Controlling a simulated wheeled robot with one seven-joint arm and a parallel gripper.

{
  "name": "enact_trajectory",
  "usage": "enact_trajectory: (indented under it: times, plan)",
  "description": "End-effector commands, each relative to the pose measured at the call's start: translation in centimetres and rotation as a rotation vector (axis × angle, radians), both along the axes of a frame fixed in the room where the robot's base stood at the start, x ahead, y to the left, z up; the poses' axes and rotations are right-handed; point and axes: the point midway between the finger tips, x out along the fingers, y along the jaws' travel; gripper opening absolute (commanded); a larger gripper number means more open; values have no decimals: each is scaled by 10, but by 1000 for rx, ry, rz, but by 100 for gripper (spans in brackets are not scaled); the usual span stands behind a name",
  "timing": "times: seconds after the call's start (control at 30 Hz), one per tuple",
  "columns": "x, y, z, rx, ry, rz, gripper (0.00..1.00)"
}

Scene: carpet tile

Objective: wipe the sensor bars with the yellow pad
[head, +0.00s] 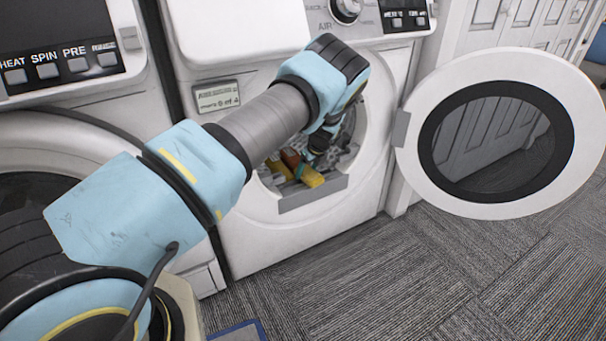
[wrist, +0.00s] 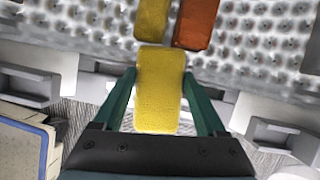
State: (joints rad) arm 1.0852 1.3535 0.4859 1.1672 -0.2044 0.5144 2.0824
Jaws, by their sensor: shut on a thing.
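My gripper (wrist: 160,95) is shut on a yellow pad (wrist: 159,88), which sits between its two green fingers. In the head view the pad (head: 312,177) shows low in the round opening of the white machine (head: 300,225), just inside the grey lip. A second yellow block (wrist: 151,18) and an orange block (wrist: 195,22) lie side by side beyond the pad on the studded metal drum wall (wrist: 80,35). I cannot clearly make out the sensor bars in either view. My forearm hides part of the opening in the head view.
The round door (head: 408,130) stands open to the right. A grey lip plate (head: 312,194) edges the opening's bottom. Pale grey ledges flank the gripper in the wrist view (wrist: 35,88). Another machine (head: 60,125) stands at the left.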

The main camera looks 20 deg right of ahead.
Motion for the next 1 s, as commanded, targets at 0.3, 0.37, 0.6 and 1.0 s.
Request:
enact_trajectory:
  times: [0.3,0.37,0.6,1.0]
  plan:
    - [-28,-3,2,1,6,-1,12]
    - [-33,-3,2,1,6,0,12]
    - [-43,-4,1,0,5,0,12]
    - [-26,-3,2,-4,2,2,12]
